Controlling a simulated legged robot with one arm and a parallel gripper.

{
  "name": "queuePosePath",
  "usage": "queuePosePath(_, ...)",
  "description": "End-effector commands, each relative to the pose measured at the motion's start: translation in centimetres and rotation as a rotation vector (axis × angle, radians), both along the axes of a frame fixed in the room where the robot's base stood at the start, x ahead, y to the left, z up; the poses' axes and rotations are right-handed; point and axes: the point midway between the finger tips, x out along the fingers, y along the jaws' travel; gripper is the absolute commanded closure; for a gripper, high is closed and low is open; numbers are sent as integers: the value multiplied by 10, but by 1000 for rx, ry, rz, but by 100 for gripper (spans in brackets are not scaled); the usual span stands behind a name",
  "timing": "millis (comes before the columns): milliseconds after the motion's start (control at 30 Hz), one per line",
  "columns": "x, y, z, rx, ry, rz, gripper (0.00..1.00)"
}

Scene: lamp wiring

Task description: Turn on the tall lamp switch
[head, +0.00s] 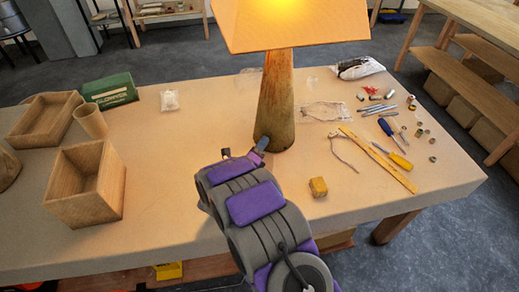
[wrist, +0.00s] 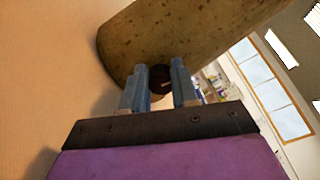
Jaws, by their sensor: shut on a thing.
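The tall lamp (head: 276,95) stands upright on the table, with a tapered wooden base and an orange shade (head: 291,22) that glows bright yellow at its middle. In the wrist view the speckled lamp base (wrist: 190,35) fills the top. A dark round switch knob (wrist: 160,78) sits low on the base, between the blue fingers of my gripper (wrist: 159,82). My gripper is shut on the knob. In the head view my gripper (head: 262,144) reaches the foot of the lamp, and the knob is hidden there.
Open wooden boxes (head: 84,186), a cup (head: 90,122) and a green box (head: 109,91) stand on the table (head: 160,225) at left. Screwdrivers (head: 388,127), a wooden strip (head: 378,158) and small parts lie at right. A small wooden block (head: 318,187) sits close to my arm.

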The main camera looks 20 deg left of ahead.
Motion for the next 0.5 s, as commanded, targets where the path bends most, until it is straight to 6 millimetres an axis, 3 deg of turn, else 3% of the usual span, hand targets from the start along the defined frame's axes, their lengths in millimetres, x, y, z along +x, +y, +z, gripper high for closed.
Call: queuePosePath(500,-2,-2,-9,344,-18,-6,100)
